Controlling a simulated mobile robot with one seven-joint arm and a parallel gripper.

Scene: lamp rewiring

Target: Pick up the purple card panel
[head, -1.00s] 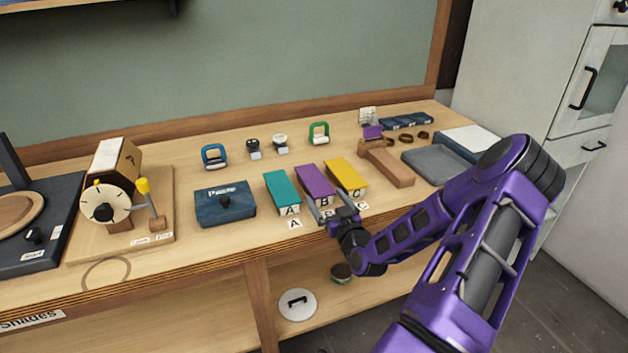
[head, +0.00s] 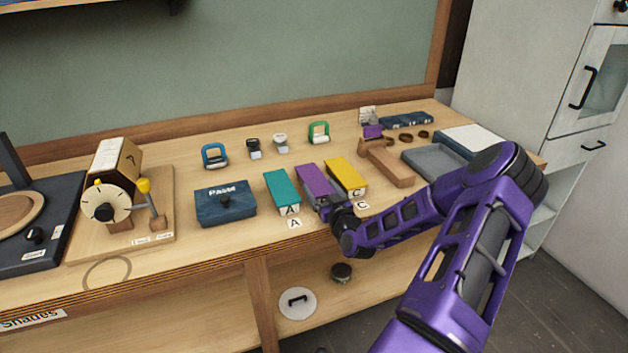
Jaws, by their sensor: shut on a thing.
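The purple card panel (head: 314,178) lies on the bench between a teal panel (head: 281,191) and a yellow panel (head: 345,176). My gripper (head: 324,203) is at its near end and shut on it. The gripper covers the "B" label and the near end of the panel, so the exact grip is hidden. I cannot see any gap between the panel and the bench.
Label cards A (head: 294,223) and C (head: 362,205) lie in front of the row. A blue "Pause" box (head: 226,205) is to the left. A wooden piece (head: 387,165) and a grey tray (head: 433,163) are to the right. A small purple item (head: 372,131) stands behind.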

